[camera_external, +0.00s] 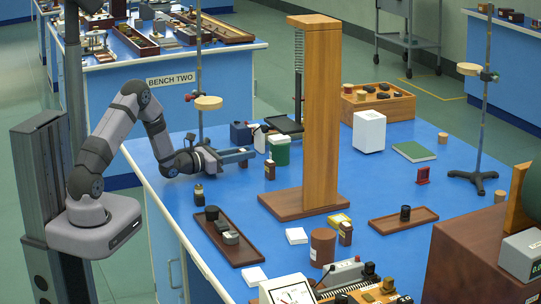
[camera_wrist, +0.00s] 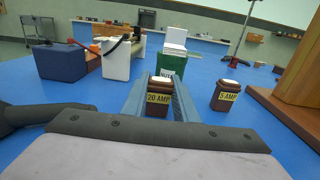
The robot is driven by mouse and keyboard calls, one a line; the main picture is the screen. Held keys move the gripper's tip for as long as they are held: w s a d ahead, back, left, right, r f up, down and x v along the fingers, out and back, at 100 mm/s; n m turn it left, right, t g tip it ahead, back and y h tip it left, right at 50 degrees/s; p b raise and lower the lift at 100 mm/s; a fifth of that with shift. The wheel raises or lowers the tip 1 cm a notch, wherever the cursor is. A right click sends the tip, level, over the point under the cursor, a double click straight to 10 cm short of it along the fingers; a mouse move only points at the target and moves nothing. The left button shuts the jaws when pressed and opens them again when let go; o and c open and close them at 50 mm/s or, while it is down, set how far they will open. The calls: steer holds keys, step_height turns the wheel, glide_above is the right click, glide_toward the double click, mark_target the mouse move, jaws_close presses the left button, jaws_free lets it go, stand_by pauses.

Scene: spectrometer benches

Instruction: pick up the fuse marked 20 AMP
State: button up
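The fuse marked 20 AMP (camera_wrist: 158,99) is a brown block with a yellow label. In the wrist view it sits upright between the two blue-grey fingers of my gripper (camera_wrist: 160,84), with little or no gap at its sides. Whether the fingers press on it cannot be told. Its foot is hidden, so I cannot tell whether it rests on the bench. In the external view my gripper (camera_external: 238,155) is low over the left part of the blue bench. A similar fuse marked 5 AMP (camera_wrist: 227,96) stands to the right; it also shows in the external view (camera_external: 270,169).
A green-and-white container (camera_external: 279,150), a dark blue block (camera_wrist: 61,62) and a white container (camera_wrist: 117,60) stand beyond my gripper. A tall wooden stand (camera_external: 322,110) rises to the right. A small dark bottle (camera_external: 199,193) and a brown tray (camera_external: 228,238) are nearer the front.

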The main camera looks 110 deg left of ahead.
mark_target(243, 150)
steer(key=shift+r, duration=0.1)
steer(key=shift+c, duration=0.5)
steer(key=shift+r, duration=0.65)
step_height(243, 150, up, 2)
steer(key=shift+r, duration=0.1)
steer(key=b+v, duration=0.2)
steer(key=v, duration=1.4)
steer(key=shift+s, duration=0.1)
steer(key=shift+p+v, duration=0.4)
steer(key=shift+v, duration=0.6)
